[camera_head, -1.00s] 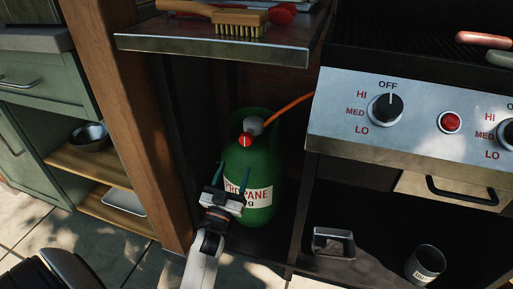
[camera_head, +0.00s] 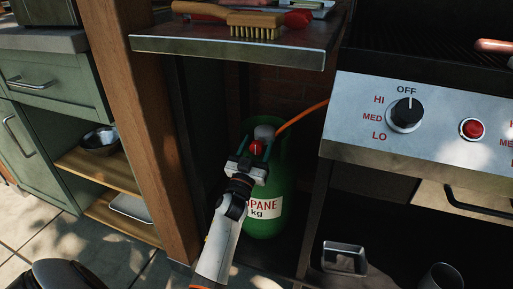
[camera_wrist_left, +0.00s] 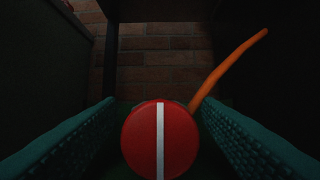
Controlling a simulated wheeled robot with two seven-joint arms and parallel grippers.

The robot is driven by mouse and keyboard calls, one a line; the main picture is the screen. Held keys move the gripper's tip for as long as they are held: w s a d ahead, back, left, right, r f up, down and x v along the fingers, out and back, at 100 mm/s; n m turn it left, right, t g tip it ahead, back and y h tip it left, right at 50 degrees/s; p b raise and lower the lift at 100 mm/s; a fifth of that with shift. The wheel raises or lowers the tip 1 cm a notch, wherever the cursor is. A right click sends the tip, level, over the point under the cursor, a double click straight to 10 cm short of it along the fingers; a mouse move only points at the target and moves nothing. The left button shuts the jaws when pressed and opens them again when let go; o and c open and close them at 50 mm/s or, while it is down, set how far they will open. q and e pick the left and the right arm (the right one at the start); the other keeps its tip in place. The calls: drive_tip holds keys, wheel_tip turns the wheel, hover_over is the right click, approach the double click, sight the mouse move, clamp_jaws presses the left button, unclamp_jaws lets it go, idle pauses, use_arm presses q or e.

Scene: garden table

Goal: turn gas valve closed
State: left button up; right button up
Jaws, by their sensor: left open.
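The green propane tank (camera_head: 266,215) stands upright in the dark bay under the side shelf. Its red valve knob (camera_head: 256,147) is at the top, with a grey fitting (camera_head: 264,132) behind it. My left gripper (camera_head: 252,150) is open, with its fingers on either side of the knob. In the left wrist view the round red knob (camera_wrist_left: 160,141) sits low between the two teal fingers, with small gaps at both sides. Its white stripe is vertical in that view. An orange hose (camera_wrist_left: 228,68) runs up to the right. My right gripper is not in view.
A metal shelf (camera_head: 230,50) with a brush (camera_head: 254,20) hangs above the tank. A wooden post (camera_head: 160,130) stands left of the bay. The grill panel (camera_head: 440,119) with its knobs is at the right.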

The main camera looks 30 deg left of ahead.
use_arm(q)
drive_tip(key=c, duration=1)
